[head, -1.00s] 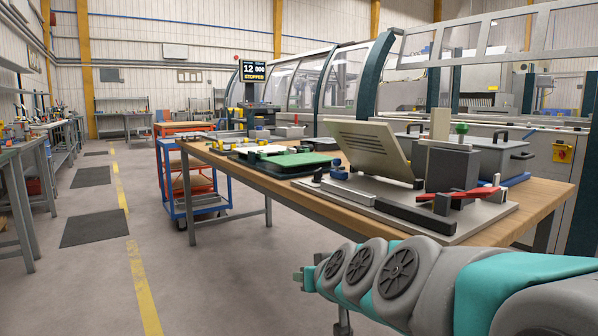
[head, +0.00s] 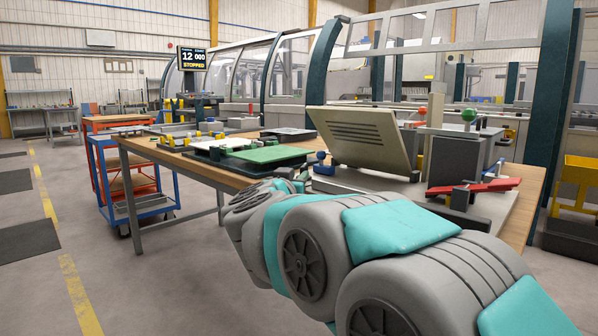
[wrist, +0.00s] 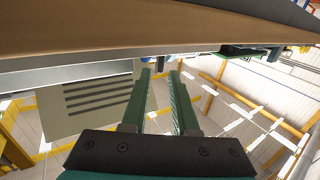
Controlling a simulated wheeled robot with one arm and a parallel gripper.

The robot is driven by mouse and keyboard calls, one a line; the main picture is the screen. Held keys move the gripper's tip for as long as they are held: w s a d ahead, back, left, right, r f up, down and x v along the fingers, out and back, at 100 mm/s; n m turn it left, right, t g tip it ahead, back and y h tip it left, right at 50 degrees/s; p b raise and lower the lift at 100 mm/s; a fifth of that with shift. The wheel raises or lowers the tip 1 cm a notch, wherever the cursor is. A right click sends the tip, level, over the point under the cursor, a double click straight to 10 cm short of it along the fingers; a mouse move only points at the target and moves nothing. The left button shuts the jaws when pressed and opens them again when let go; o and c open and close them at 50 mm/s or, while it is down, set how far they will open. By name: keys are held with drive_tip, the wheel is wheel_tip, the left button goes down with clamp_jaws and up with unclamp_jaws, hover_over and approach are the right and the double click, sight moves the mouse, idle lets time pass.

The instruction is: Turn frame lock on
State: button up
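No part is labelled as the frame lock, so I cannot tell which one it is. A red lever (head: 473,187) lies across a dark block at the right of the bench fixture. A blue ball knob (head: 320,157) stands left of the tilted beige slotted panel (head: 362,138). A red ball knob (head: 422,110) and a green ball knob (head: 469,115) rise behind the panel. My gripper (wrist: 161,74) has two green fingers apart with nothing between them. In the head view my arm mostly hides it, close to the bench's front edge.
The wooden bench (head: 225,178) carries a green plate (head: 268,154) and small yellow parts. A blue and red cart (head: 135,180) stands at its left. A stopped-status screen (head: 193,60) is behind. A yellow stand (head: 578,178) is at right.

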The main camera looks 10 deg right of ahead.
sight(301, 171)
drive_tip(key=shift+x, duration=3)
drive_tip(key=shift+c, duration=0.4)
clamp_jaws()
